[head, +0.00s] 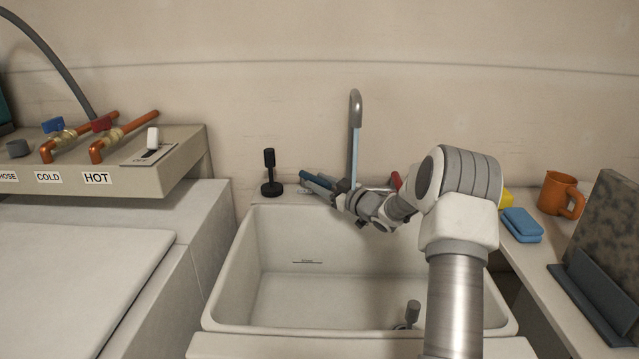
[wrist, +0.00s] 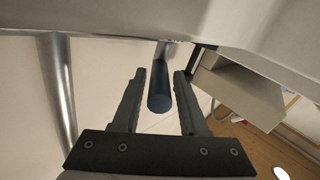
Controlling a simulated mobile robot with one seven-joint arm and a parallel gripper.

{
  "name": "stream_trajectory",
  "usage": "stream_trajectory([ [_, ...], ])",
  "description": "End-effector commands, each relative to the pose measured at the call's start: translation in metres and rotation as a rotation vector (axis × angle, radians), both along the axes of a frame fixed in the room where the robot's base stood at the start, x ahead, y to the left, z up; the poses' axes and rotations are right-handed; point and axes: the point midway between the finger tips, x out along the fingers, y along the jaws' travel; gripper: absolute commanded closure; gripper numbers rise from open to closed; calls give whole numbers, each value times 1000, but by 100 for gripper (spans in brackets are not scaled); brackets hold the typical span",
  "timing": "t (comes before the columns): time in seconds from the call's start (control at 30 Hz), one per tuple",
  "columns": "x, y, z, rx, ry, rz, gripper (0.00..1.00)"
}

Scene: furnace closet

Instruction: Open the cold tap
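A dark blue tap lever (head: 318,178) sits at the back rim of the sink, left of the spout (head: 355,125). In the wrist view the blue lever (wrist: 159,92) lies between my fingers, pointing toward the camera, with a gap visible on its right side. My gripper (head: 338,188) is open around it; the wrist view shows both fingertips (wrist: 161,74) apart. Whether a finger touches the lever is unclear. A red tap part (head: 396,180) shows right of the spout, mostly hidden by my arm.
The white sink (head: 245,262) is below. A black stopper-like object (head: 270,175) stands left of the lever. At left, a shelf carries a blue valve (head: 53,125) above a COLD label and a red valve (head: 101,124) by HOT. An orange mug (head: 558,192) and blue sponge (head: 522,224) are right.

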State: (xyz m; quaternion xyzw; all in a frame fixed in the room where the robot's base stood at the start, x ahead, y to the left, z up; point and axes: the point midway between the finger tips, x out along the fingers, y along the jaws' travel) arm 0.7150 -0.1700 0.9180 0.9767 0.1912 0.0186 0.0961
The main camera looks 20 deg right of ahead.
Motion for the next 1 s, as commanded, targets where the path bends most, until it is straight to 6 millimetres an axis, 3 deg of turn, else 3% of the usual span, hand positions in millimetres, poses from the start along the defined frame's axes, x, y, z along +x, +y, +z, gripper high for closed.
stream_trajectory([
  [0.07,0,0,0,0,0,0,42],
  [0.47,-6,-3,1,-1,1,-2,42],
  [0.67,-39,-17,2,-1,2,-4,42],
  [1.0,-116,-48,2,0,1,-4,42],
])
